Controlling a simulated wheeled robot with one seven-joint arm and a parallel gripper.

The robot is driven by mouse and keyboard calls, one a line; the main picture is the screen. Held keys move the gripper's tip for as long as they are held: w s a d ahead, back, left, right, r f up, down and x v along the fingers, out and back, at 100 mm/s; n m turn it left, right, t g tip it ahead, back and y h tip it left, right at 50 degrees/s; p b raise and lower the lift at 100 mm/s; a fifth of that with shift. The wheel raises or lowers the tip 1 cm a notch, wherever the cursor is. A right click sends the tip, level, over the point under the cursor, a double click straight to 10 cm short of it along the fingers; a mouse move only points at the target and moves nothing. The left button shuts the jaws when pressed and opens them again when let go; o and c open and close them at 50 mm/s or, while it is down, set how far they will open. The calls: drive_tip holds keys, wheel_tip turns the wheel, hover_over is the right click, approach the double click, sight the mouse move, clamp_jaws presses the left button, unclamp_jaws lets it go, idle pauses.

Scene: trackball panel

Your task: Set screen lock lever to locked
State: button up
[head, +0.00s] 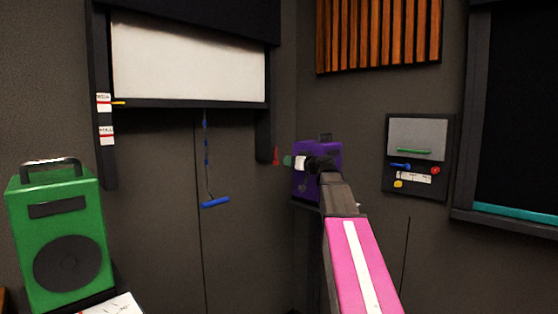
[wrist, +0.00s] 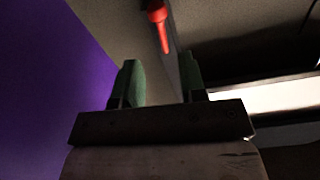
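A red lever (head: 276,155) sits on the right post of the screen frame (head: 263,138). In the wrist view the red lever (wrist: 160,22) is at the top, ahead of the gap between my fingers. My gripper (head: 287,160) has green fingertips just right of the lever in the head view. In the wrist view my gripper (wrist: 160,78) has its two fingers apart with nothing between them. I cannot tell whether a finger touches the lever. The white screen (head: 188,60) hangs inside the frame. Which lever position means locked is not legible.
A purple box (head: 328,185) stands close to my gripper; a purple surface (wrist: 40,90) fills the wrist view's left. A blue pull handle (head: 215,202) hangs on a cord below the screen. A green speaker (head: 62,215) is at left. A wall panel (head: 417,158) is at right.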

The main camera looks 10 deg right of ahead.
drive_tip(key=x, duration=0.8)
drive_tip(key=shift+w+a, duration=0.2)
drive_tip(key=shift+w, duration=0.2)
clamp_jaws()
